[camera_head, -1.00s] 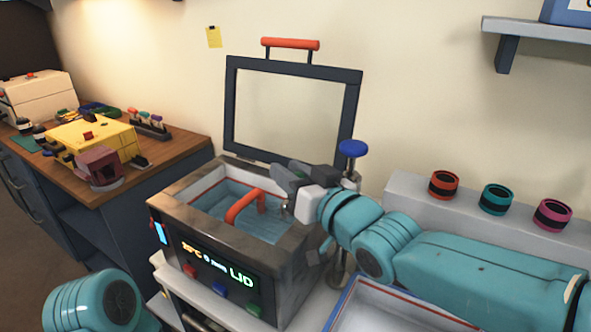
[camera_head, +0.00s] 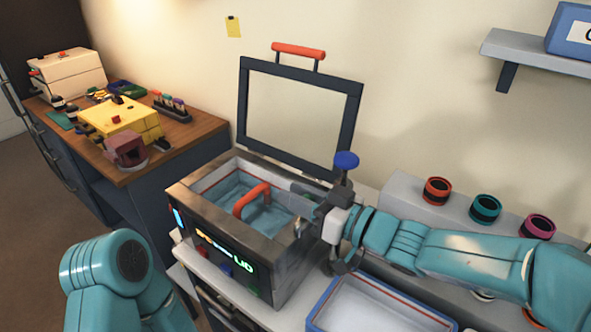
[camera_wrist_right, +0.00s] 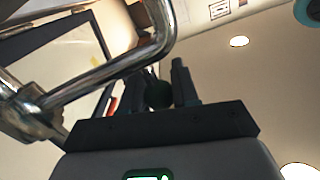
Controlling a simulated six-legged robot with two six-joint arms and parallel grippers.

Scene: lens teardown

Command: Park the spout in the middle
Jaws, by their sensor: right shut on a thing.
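The chrome spout (camera_wrist_right: 125,65) crosses the upper left of the right wrist view as a bent pipe, joined to a metal fitting at the left. In the head view, it is mostly hidden by my right gripper (camera_head: 312,208), at the right rim of the open bath (camera_head: 205,187). The gripper's dark fingers (camera_wrist_right: 160,88) are shut on a dark round piece that seems to belong to the spout. A blue knob (camera_head: 346,160) stands on a post just behind the gripper. My left arm shows at lower left, its gripper out of view.
The bath's framed lid (camera_head: 243,105) stands open. A basket with a red handle (camera_head: 250,200) sits in the bath. A blue-edged tray (camera_head: 375,312) lies in front right. Coloured rings (camera_head: 437,190) stand on a ledge. A wooden bench (camera_head: 190,137) holds a yellow box (camera_head: 120,118).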

